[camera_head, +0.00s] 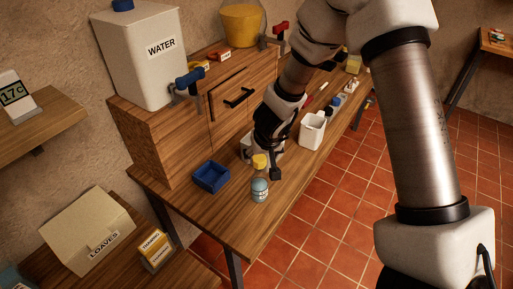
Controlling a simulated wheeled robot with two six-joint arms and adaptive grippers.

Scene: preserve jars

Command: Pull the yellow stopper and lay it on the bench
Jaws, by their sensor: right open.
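The yellow stopper (259,160) sits in the top of a clear jar (260,189) with a pale blue label. The jar stands upright near the front edge of the wooden bench (228,221). My right gripper (263,164) reaches down from behind the jar, its jaws open close around the stopper. One dark fingertip shows just right of the stopper; the other is mostly hidden. I cannot tell whether the fingers touch the stopper. My left gripper is not in view.
A blue open tray (211,177) lies left of the jar. A white open container (312,131) stands to the right, with several small items farther along. A drawer cabinet (229,107) backs the bench, carrying a WATER dispenser (139,60). Bare bench lies in front of the tray.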

